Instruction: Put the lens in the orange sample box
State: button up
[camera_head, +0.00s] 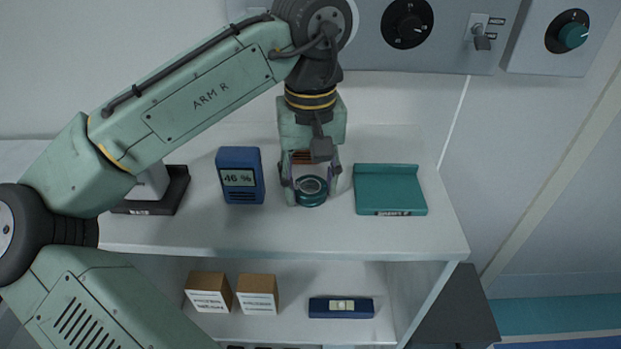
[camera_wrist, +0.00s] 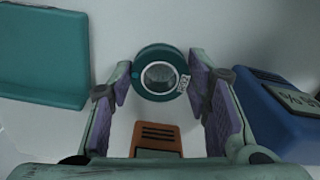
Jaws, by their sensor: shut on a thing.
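The lens (camera_head: 311,191) is a round glass in a dark teal ring mount with a small white label, on or just above the white table top. It also shows in the wrist view (camera_wrist: 159,76). My gripper (camera_head: 312,184) points down with its purple-padded fingers on either side of the ring, shut on the lens. Whether the lens touches the table is hard to tell. An orange object (camera_wrist: 158,137) with dark slots stands close by, behind my gripper in the head view and mostly hidden there; I cannot tell if it is the orange sample box.
A teal tray (camera_head: 390,190) lies right of my gripper, and a blue 46 % display (camera_head: 240,176) stands left of it. A dark stand (camera_head: 160,192) is farther left. Two brown boxes (camera_head: 208,290) and a blue level (camera_head: 341,307) are on the lower shelf. The table front is clear.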

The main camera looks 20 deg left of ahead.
jog(key=shift+f, duration=0.15)
jog(key=o, duration=1.2)
jog(key=shift+c, duration=0.2)
